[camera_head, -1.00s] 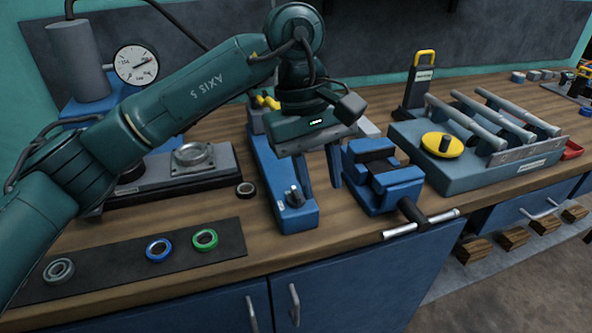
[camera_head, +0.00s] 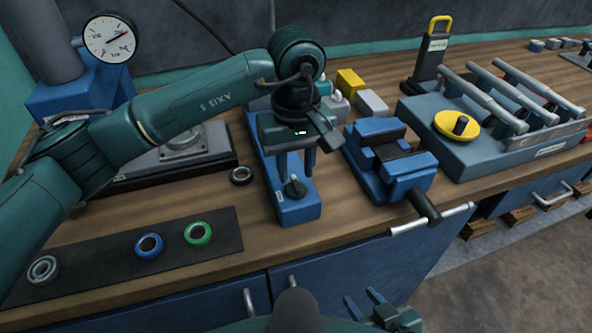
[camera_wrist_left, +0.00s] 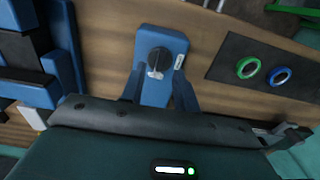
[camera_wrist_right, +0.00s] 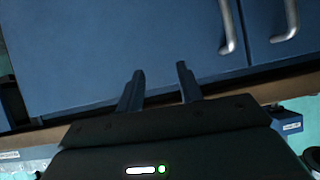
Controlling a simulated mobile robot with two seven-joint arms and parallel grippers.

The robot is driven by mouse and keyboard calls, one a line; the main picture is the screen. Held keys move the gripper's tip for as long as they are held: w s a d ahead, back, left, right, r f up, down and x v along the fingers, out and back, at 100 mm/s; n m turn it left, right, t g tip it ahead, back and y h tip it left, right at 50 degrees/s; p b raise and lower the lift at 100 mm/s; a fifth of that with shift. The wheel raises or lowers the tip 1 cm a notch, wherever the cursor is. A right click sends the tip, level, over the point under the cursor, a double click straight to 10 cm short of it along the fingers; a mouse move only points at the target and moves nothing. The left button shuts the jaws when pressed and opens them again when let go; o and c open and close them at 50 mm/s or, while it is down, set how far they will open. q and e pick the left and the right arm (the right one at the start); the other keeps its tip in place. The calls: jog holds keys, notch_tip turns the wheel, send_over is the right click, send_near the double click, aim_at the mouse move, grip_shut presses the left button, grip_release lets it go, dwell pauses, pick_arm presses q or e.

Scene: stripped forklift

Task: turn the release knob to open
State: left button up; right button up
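A small black knob (camera_head: 293,189) stands on the front end of a long blue block (camera_head: 297,211) on the bench. It also shows in the left wrist view (camera_wrist_left: 159,60), with a pale mark at its lower edge. My left gripper (camera_head: 297,168) is open and empty, fingers pointing down, above and just behind the knob. In the left wrist view its fingers (camera_wrist_left: 158,85) stand either side of the block, short of the knob. No contact is visible. My right gripper (camera_head: 366,302) is open and empty, low in front of the cabinet; its fingers (camera_wrist_right: 160,75) face blue doors.
A blue vise (camera_head: 390,160) stands right of the block. A grey-blue fixture (camera_head: 480,160) with a yellow disc knob (camera_head: 457,125) lies farther right. A dark mat (camera_head: 110,262) with green, blue and grey rings lies left. A gauge (camera_head: 109,39) stands at the back left.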

aim_at(296, 187)
pick_arm(q)
jog(key=shift+f, duration=1.25)
jog(key=shift+c, duration=0.4)
grip_shut()
